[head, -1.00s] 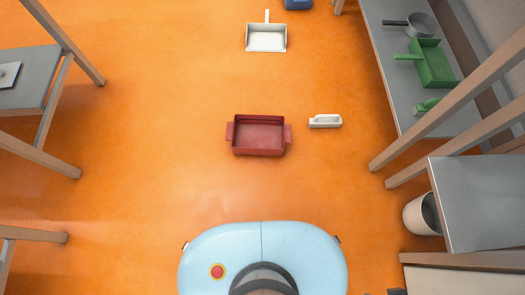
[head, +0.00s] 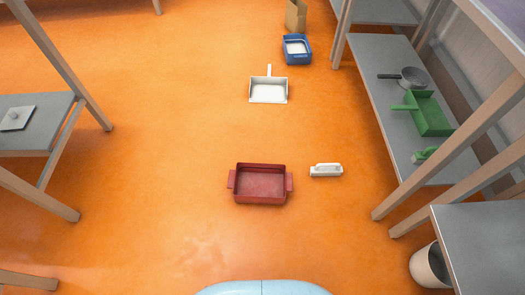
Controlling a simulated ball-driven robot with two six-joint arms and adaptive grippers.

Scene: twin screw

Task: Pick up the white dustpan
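The white dustpan (head: 268,90) lies on the orange floor in the upper middle of the head view. Its handle points away from me, toward the top. Neither of my grippers shows in the head view. Only the light blue top of my own base shows at the bottom edge.
A red two-handled tray (head: 261,184) and a white brush-like item (head: 326,170) lie on the floor between me and the dustpan. A blue container (head: 296,50) lies beyond it. A shelf (head: 375,88) with a green dustpan (head: 429,114) stands right.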

